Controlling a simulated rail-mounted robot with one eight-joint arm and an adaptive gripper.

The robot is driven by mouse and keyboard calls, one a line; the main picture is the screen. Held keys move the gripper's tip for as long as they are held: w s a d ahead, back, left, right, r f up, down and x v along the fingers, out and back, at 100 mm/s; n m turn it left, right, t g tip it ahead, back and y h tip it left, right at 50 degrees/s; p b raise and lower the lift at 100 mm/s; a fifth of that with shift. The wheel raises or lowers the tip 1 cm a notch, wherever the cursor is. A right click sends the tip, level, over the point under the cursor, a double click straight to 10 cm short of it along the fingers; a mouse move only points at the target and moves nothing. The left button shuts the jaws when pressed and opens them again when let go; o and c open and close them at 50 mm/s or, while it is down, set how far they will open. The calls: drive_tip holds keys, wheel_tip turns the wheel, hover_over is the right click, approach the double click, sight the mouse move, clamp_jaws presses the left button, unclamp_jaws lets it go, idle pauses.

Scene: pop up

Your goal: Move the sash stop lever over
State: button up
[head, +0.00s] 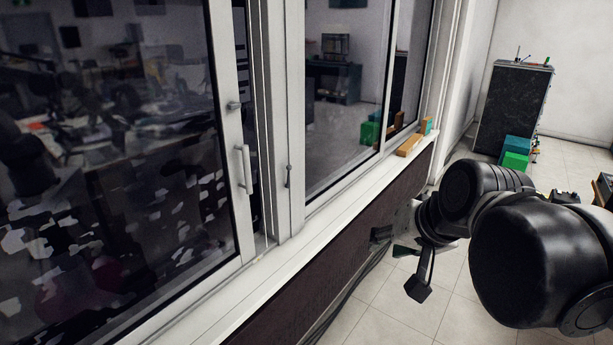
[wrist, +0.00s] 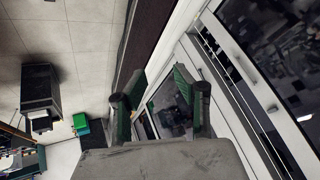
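A large white-framed window fills the left and middle of the head view. A small latch-like lever (head: 234,105) sits on the upright of the left sash, above a long pull handle (head: 243,168). Another small lever (head: 289,176) is on the upright right of the opening. I cannot tell for sure which is the sash stop lever. My gripper (head: 392,245) is right of these, below the sill and apart from the window. In the wrist view my gripper (wrist: 158,78) is open, with nothing between its green-padded fingers.
The white sill (head: 330,215) runs along the window, with wooden blocks (head: 409,145) at its far end. A dark cabinet (head: 512,110) stands at the back right, with a green box (head: 515,161) by it. Cables run along the wall foot. Tiled floor is open around my arm.

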drive_tip(key=w+a+r+m+t+y+b, duration=0.1)
drive_tip(key=w+a+m+y, duration=0.3)
drive_tip(key=w, duration=1.1)
drive_tip(key=w+a+r+m+y+b, duration=0.15)
drive_tip(key=w+a, duration=0.45)
drive_tip(key=w, duration=1)
drive_tip(key=m+t+y, duration=0.1)
drive_tip(key=m+y, duration=0.3)
drive_tip(key=m, duration=0.1)
approach(291, 168)
drive_tip(key=s+r, duration=0.7)
drive_tip(key=s, duration=0.2)
drive_tip(key=w+a+f+m+t+y+b, duration=0.1)
drive_tip(key=w+f+m+t+y+b, duration=0.2)
drive_tip(key=w+f, duration=0.7)
drive_tip(key=shift+m+g+h, duration=0.25)
drive_tip(key=shift+m+g, duration=0.2)
drive_tip(key=shift+g, duration=0.15)
drive_tip(key=p+x, duration=0.3)
drive_tip(key=x, duration=0.5)
drive_tip(key=shift+r, duration=0.15)
drive_tip(key=shift+w, duration=0.1)
drive_tip(key=c, duration=0.6)
